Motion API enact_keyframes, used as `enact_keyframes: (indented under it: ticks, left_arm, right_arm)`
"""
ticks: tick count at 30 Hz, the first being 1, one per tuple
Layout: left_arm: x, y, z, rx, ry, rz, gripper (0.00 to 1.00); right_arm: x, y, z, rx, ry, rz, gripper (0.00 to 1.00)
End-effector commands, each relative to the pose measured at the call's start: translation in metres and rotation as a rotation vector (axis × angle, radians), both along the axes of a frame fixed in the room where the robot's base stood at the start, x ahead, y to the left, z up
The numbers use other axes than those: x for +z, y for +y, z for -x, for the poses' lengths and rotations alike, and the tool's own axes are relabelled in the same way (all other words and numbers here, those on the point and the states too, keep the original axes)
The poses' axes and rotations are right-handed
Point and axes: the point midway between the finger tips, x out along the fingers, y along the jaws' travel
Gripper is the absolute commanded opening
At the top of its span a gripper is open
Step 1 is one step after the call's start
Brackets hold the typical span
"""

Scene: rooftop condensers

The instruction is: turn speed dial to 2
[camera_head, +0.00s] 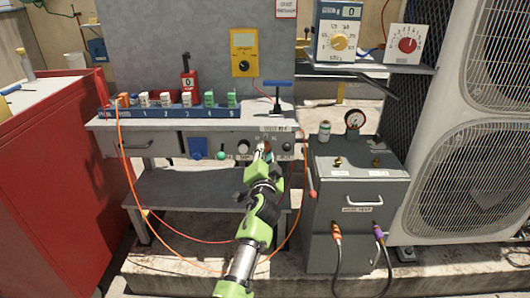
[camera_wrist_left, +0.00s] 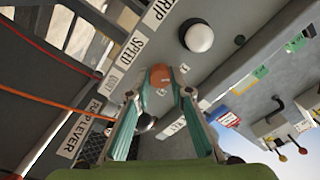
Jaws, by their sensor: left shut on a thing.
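The speed dial (camera_wrist_left: 160,77) is an orange-red knob on the front panel of the workbench, beside a white SPEED label (camera_wrist_left: 131,49) in the left wrist view. In the head view the dial (camera_head: 268,147) shows only as a small orange patch, mostly behind my gripper. My left gripper (camera_wrist_left: 162,92) is shut on the dial, one green-grey finger on each side. It also shows in the head view (camera_head: 262,153), reaching up from below to the panel. The dial's pointer and number marks are too small or hidden to read. My right gripper is not in view.
A white knob (camera_wrist_left: 198,37) sits close by on the panel, next to a TRIP label. A green button (camera_head: 221,155) and a black knob (camera_head: 286,147) flank the gripper. A grey cabinet (camera_head: 357,225) stands right; orange cable (camera_head: 124,160) hangs left.

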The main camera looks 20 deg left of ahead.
Motion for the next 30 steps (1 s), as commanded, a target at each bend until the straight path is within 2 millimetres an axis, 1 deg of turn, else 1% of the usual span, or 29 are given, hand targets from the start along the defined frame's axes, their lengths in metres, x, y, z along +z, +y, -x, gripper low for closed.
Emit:
enact_keyframes:
  ticks: [8,12,21,30]
  left_arm:
    - [0.001,0.001,0.0,0.001,0.05,-0.171,0.0]
    - [0.002,0.001,0.0,-0.001,0.083,-0.286,0.0]
    - [0.002,0.001,0.0,0.0,0.149,-0.517,0.0]
    - [0.001,0.001,0.0,0.0,0.193,-0.665,0.0]
  right_arm:
    - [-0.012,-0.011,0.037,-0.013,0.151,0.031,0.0]
    - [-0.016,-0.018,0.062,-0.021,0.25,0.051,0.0]
    - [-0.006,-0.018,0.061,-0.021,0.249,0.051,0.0]
    - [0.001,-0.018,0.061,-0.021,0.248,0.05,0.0]
